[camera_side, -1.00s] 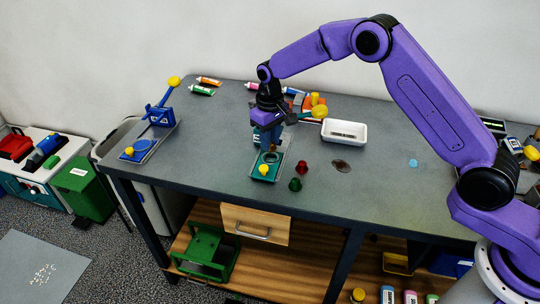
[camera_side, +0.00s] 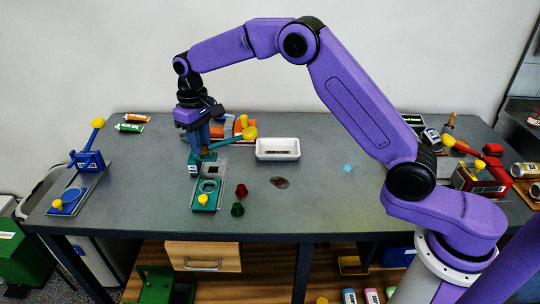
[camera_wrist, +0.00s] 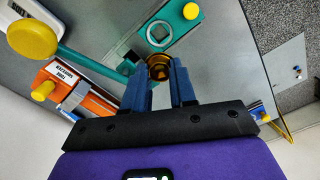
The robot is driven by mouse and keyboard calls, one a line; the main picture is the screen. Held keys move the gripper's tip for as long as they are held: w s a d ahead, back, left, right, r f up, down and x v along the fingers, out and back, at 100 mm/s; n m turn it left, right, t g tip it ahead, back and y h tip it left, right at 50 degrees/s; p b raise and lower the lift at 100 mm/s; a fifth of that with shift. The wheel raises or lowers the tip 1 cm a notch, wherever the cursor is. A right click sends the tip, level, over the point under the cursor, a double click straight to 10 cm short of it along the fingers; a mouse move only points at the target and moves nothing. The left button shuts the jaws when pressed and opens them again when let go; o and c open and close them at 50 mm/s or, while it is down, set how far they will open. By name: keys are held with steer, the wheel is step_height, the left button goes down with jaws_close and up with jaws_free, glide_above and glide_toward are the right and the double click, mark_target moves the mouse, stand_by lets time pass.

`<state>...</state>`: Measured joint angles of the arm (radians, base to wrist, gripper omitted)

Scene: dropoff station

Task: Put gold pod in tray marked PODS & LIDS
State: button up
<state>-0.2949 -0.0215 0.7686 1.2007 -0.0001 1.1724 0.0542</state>
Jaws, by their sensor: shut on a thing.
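My gripper (camera_side: 200,155) is shut on the gold pod. The pod (camera_wrist: 158,68) shows between the blue fingertips (camera_wrist: 159,80) in the wrist view; in the side view I cannot make it out clearly. My gripper is above and behind the round holder of the teal press (camera_side: 206,187), which looks empty in the wrist view (camera_wrist: 160,33). The press lever is swung aside, its yellow ball (camera_side: 249,132) to the right. A white tray (camera_side: 278,156) stands right of my gripper; its label is too small to read.
A red pod (camera_side: 241,190) and a green pod (camera_side: 237,209) stand right of the teal press. An orange box (camera_wrist: 75,86) is near the lever. A blue press (camera_side: 80,185) stands at left.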

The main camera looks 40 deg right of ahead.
step_height(320, 180, up, 5)
steer(key=shift+f, duration=0.1)
steer(key=s+d, duration=0.7)
steer(key=d, duration=0.5)
steer(key=s+d, duration=0.7)
steer(key=d, duration=0.4)
glide_above(267, 152)
steer(key=f, duration=1.4)
steer(key=shift+s+f, duration=0.1)
steer(key=shift+s, duration=0.2)
steer(key=shift+w+f, duration=0.35)
steer(key=shift+f, duration=1.55)
steer(key=shift+f, duration=0.15)
